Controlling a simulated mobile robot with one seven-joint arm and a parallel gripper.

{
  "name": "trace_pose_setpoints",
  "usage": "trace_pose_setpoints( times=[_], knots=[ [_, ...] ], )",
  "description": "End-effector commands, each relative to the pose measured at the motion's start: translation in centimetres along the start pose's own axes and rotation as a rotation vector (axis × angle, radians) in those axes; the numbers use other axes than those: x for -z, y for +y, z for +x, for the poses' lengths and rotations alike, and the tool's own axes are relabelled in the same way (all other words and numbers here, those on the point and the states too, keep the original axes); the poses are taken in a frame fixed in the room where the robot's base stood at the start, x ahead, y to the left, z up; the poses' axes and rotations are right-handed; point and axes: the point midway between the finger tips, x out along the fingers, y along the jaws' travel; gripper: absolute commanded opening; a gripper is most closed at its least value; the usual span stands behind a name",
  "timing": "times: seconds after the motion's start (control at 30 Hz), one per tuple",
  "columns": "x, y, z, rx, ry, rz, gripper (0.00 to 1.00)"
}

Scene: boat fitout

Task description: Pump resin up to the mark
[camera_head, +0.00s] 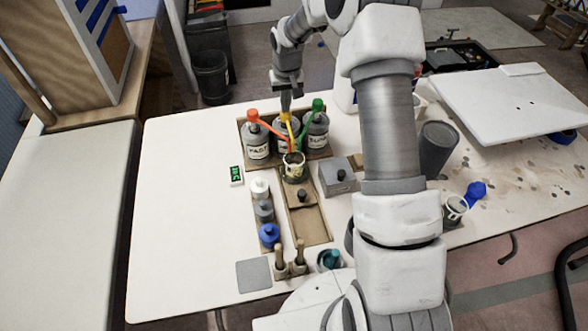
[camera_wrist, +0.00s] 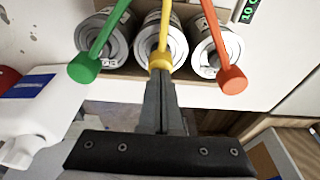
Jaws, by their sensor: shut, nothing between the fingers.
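Three grey bottles with coloured pumps stand in a row at the back of the white table. The left bottle (camera_head: 257,143) has a red-orange pump (camera_head: 252,116), the middle one a yellow pump (camera_head: 286,118), the right one (camera_head: 316,135) a green pump (camera_head: 318,105). Their spouts lean toward a cup (camera_head: 294,168) in front; any mark or resin level on it is too small to read. My gripper (camera_head: 286,104) is shut and empty, right at the yellow pump head. In the wrist view its fingertips (camera_wrist: 159,76) are at the yellow head (camera_wrist: 160,59), seemingly touching it.
A green-lit display (camera_head: 236,175) lies left of the cup. A grey box (camera_head: 337,176), small jars (camera_head: 264,211) and brushes (camera_head: 289,257) stand nearby. A dark cylinder (camera_head: 437,147) and a white panel (camera_head: 510,100) are on the right. The table's left side is clear.

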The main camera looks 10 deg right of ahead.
Motion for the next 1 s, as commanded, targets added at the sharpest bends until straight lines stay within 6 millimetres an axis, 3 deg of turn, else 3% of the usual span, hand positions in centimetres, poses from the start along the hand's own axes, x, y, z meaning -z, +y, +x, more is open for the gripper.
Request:
trace_pose_setpoints(
  times=[0.37,1.0],
  knots=[
    [-0.2,-0.1,0.1,0.001,-0.004,0.000,0.00],
    [0.7,0.0,-3.5,0.000,-0.002,-0.001,0.00]
  ],
)
